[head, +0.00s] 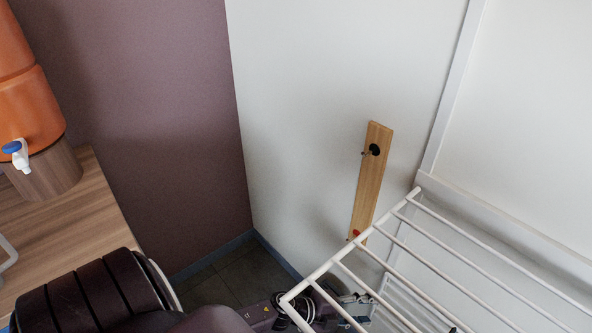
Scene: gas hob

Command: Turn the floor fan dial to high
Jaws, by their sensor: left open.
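I cannot make out the floor fan or its dial in the head view. My left arm comes in from the lower left. My left gripper (364,310) is at the bottom edge, low beside the drying rack and partly hidden behind its white bars. It is open, and I see nothing between its fingers. My right gripper is not in view.
A white drying rack (433,237) fills the lower right. A wooden board (368,185) with a black knob hangs on the white wall. A wooden table (92,205) at left bears an orange water dispenser (30,105). Dark floor (215,285) shows in the corner.

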